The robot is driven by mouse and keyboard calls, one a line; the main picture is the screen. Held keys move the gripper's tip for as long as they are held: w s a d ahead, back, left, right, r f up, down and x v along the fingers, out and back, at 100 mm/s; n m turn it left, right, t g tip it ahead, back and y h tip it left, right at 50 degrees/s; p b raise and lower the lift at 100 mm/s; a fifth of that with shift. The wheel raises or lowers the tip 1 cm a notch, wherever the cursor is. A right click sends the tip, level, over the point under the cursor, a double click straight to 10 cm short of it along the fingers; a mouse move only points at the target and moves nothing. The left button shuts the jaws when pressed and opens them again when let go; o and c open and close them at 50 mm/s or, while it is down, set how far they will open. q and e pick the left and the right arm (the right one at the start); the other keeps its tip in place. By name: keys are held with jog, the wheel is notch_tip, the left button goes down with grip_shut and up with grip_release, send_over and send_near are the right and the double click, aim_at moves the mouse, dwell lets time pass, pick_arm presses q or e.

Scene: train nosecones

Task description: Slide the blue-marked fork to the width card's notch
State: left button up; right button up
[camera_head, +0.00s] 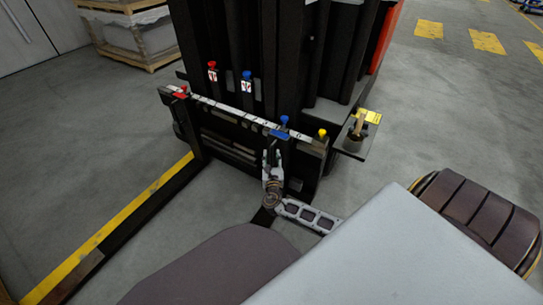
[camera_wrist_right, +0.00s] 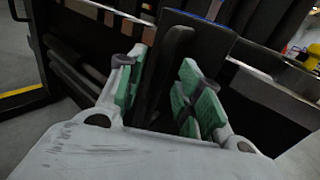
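The blue-marked fork (camera_head: 282,146) is a dark upright shank with a blue marker at the right part of the carriage bar. A white notched scale (camera_head: 225,107) with small numbers runs along the bar. A yellow card (camera_head: 368,116), perhaps the width card, stands at the right; its text is too small to read. My right gripper (camera_head: 272,165) is at the blue-marked fork. In the right wrist view, the green-padded fingers of this gripper (camera_wrist_right: 162,95) are apart, with the dark shank (camera_wrist_right: 165,72) between them; firm contact cannot be told. My left gripper is not in view.
The red-marked fork (camera_head: 125,220), with a yellow stripe, extends forward at the left. Red and blue knobs (camera_head: 246,78) stand above the scale, and a yellow knob (camera_head: 322,134) is at its right end. A cup with a brush (camera_head: 354,141) sits on the side shelf. A pallet crate (camera_head: 130,38) is behind left.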

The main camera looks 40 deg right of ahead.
jog(key=v, duration=1)
dwell(0.7)
